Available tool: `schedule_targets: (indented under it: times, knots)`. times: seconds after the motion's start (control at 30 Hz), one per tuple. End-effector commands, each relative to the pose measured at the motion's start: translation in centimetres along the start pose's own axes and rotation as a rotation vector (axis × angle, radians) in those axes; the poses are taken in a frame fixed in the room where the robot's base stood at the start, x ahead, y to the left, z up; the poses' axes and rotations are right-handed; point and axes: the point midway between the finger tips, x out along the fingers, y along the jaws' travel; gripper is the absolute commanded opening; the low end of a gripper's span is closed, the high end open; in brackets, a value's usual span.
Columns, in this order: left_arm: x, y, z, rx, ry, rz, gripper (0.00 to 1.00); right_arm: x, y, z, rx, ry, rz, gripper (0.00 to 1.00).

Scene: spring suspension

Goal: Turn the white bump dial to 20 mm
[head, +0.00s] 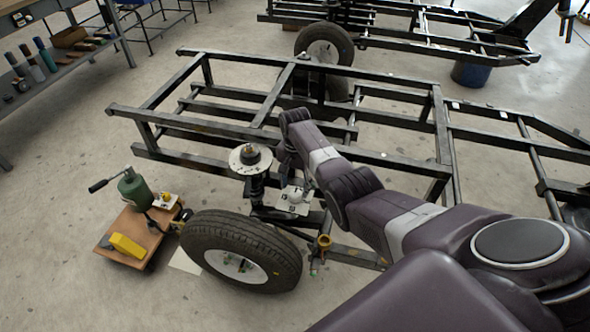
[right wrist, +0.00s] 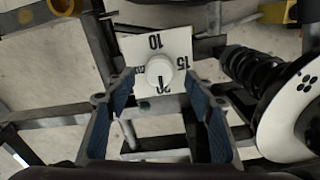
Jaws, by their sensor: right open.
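The white bump dial (right wrist: 160,71) is a round knob on a white plate (right wrist: 183,44) marked with numbers such as 10, 15 and 20. In the right wrist view a dark mark on the knob points down toward the 20, which is partly hidden by the knob. The dial (head: 297,194) also shows in the head view, beside the spring and partly behind my arm. My right gripper (right wrist: 160,77) is open, its blue-padded fingers on either side of the dial with gaps; contact is not visible. My left gripper is not in view.
A black spring (right wrist: 258,72) with a white disc (right wrist: 292,125) stands close to the right finger in the wrist view. The dark frame (head: 250,135), wheel (head: 240,250) and small wooden cart (head: 140,235) surround the dial. Open floor lies left of the frame.

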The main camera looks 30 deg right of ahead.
Motion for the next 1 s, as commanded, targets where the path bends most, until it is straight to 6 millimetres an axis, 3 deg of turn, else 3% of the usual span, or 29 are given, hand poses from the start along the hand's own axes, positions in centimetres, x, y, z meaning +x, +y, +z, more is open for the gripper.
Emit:
schedule_targets:
  times: [0.33, 0.5, 1.0]
  knots:
    - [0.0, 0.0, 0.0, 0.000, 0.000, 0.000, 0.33, -5.6, 0.0, -0.1, 0.001, 0.002, -0.003, 0.49]
    - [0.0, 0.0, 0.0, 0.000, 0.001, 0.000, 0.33, -7.4, 0.0, 0.0, 0.001, 0.000, -0.001, 0.49]
    - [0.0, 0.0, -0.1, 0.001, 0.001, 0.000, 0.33, -7.8, 0.0, 0.0, 0.001, 0.000, 0.000, 0.49]
